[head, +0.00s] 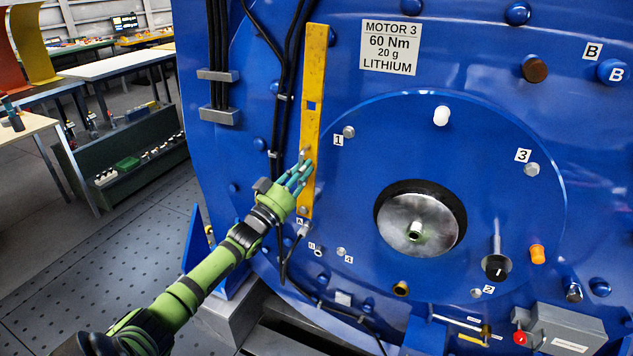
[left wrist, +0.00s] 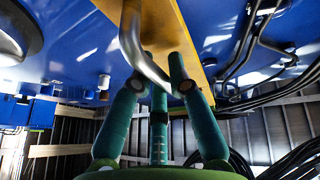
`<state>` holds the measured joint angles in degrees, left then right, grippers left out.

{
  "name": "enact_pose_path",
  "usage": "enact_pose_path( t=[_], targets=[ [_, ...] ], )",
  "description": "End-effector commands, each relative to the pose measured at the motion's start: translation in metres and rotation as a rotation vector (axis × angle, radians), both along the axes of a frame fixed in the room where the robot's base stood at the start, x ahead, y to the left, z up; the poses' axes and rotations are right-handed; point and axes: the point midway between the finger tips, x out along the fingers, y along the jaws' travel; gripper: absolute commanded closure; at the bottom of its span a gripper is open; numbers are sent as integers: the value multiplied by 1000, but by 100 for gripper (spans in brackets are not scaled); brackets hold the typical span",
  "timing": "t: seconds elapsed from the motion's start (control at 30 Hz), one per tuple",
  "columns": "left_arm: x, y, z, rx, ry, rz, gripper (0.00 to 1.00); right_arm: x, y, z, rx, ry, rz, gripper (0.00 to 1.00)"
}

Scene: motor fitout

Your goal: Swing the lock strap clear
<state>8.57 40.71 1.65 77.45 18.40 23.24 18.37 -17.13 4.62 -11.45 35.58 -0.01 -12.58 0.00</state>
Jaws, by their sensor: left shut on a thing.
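The lock strap (head: 314,75) is a long yellow bar standing nearly upright on the blue motor face, left of the round cover. It has a small square hole above its middle and a bolt at its lower end. My left gripper (head: 300,172) is at the lower half of the strap. In the left wrist view the green fingers (left wrist: 157,75) are closed around the bent metal handle (left wrist: 140,45) of the strap (left wrist: 185,35). The fingers hide most of the handle in the head view. My right gripper is not in view.
The round blue cover (head: 480,135) carries a metal hub (head: 418,224), a white knob (head: 441,116) and a black-knobbed lever (head: 495,265). Black cables (head: 287,75) run just left of the strap. A label plate (head: 390,47) is right of its top. Benches (head: 115,66) stand far left.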

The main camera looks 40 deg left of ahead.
Motion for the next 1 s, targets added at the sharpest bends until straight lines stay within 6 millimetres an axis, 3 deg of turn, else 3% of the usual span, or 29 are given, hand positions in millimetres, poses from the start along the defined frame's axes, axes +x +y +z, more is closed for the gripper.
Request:
enact_pose_path(
  t=[0.4,1.0],
  targets=[
    [-8,34,0,-223,-55,1,100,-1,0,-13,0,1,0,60],
    [-10,41,-1,-272,-66,0,100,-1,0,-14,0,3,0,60]
  ],
)
